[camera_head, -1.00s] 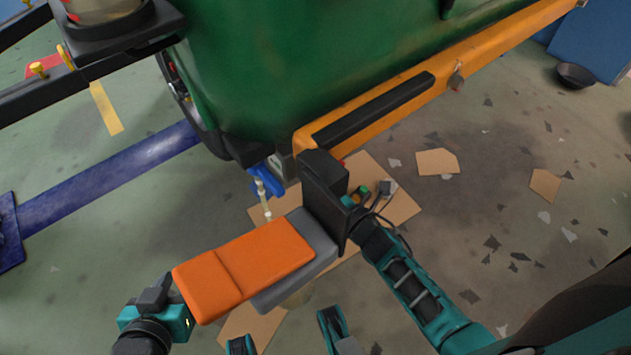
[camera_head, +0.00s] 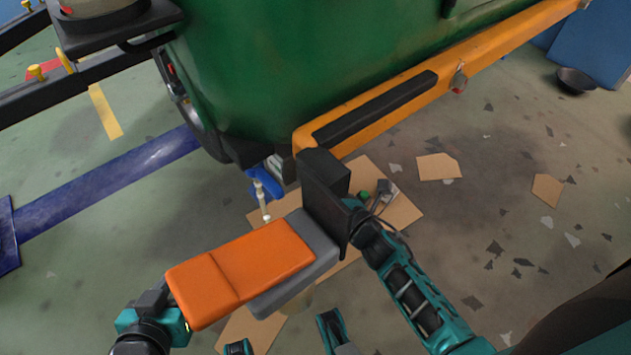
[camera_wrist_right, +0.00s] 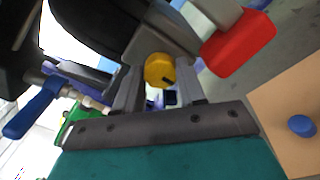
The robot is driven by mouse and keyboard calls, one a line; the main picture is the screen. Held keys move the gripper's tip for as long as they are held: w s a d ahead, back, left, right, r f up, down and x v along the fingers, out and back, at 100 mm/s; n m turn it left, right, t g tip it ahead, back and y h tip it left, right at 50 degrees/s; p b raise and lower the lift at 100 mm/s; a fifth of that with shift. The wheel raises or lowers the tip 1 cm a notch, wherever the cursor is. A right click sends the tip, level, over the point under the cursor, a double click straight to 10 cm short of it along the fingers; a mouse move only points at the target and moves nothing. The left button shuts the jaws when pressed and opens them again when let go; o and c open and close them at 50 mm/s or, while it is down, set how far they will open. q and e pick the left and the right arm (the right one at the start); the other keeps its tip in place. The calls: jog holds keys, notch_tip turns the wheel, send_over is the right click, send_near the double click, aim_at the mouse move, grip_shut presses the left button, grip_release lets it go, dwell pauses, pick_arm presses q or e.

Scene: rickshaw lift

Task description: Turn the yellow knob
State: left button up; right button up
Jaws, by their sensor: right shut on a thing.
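The round yellow knob (camera_wrist_right: 158,70) shows in the right wrist view, between the two grey fingers of my right gripper (camera_wrist_right: 162,80). The right gripper is shut on the knob. The knob's underside and its mount are partly hidden. In the head view, a black block (camera_head: 325,185) hides the knob and my right fingertips; my right forearm (camera_head: 410,300) comes up to it from the lower right. My left wrist (camera_head: 150,322) is at the lower left, beside an orange pad (camera_head: 240,272). The left fingers are hidden, so their state cannot be told.
A green rickshaw body (camera_head: 290,70) with an orange beam (camera_head: 470,65) stands above. A blue handle (camera_head: 265,182) with a pale shaft hangs left of the black block. Cardboard pieces (camera_head: 438,167) lie on the floor. The floor at right is mostly open.

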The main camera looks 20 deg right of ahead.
jog(key=o, duration=1.1)
jog(key=shift+c, duration=0.2)
pick_arm(q)
jog(key=shift+s+a+r+p, duration=0.1)
jog(key=shift+a+r+p, duration=0.2)
jog(key=shift+p, duration=0.5)
pick_arm(e)
jog(key=v, duration=1.3)
pick_arm(q)
jog(key=shift+r, duration=0.1)
